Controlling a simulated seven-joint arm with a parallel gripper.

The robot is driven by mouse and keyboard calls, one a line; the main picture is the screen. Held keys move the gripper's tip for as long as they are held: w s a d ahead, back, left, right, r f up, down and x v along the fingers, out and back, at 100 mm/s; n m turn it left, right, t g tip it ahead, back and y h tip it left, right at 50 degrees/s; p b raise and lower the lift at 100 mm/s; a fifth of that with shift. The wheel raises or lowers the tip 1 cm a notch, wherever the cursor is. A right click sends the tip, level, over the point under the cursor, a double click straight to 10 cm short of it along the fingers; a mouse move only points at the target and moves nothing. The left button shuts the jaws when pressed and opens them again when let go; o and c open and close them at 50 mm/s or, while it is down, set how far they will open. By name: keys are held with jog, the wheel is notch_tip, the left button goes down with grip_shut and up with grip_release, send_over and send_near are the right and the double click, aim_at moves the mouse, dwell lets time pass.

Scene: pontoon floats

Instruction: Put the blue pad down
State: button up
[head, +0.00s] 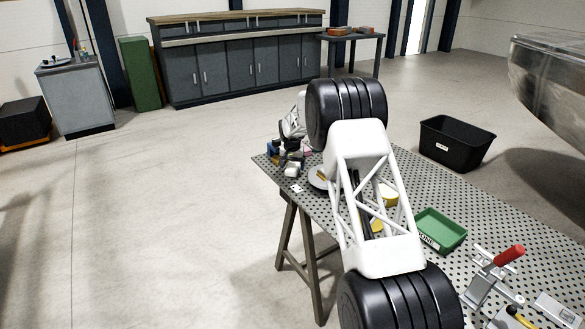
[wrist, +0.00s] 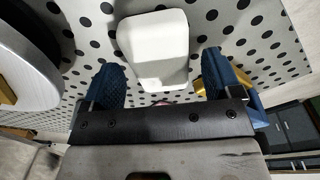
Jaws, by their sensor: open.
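My gripper (wrist: 157,70) is open; its two fingers with blue textured faces stand wide apart. A white rounded block (wrist: 153,40) lies between and just beyond the fingers over the perforated bench top, with a gap on each side. In the head view a small white block (head: 292,170) shows near the bench's far left corner, by my gripper (head: 284,156). I cannot make out a separate blue pad; the blue in the wrist view appears to belong to my fingers.
The perforated bench (head: 500,215) also holds a green tray (head: 441,232), a red-handled clamp (head: 497,268) and yellow pieces partly behind my arm. A round pale-rimmed object (wrist: 45,85) is close on the left in the wrist view. A black bin (head: 456,145) stands beyond the bench.

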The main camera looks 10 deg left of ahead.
aim_at(293, 168)
notch_tip(293, 168, up, 11)
jog(key=s, duration=0.1)
jog(key=shift+s, duration=0.15)
dwell(0.8)
jog(key=s+d+r, duration=1.2)
jog(key=d+r, duration=0.3)
jog(key=r, duration=0.1)
jog(key=s+d+r, duration=0.5)
jog(key=s+d, duration=0.2)
jog(key=s, duration=0.4)
jog(key=s+d+r, duration=0.5)
jog(key=s+d, duration=0.3)
jog(key=s, duration=0.2)
jog(key=s+d+t, duration=0.1)
jog(key=s+d, duration=0.3)
jog(key=s, duration=0.7)
jog(key=s+d, duration=0.5)
jog(key=s, duration=0.6)
jog(key=s+d+f, duration=0.2)
jog(key=s+f, duration=0.1)
jog(key=s, duration=0.6)
jog(key=s+d+f, duration=0.2)
jog(key=s+f, duration=0.2)
jog(key=s, duration=0.6)
jog(key=shift+s+f, duration=0.2)
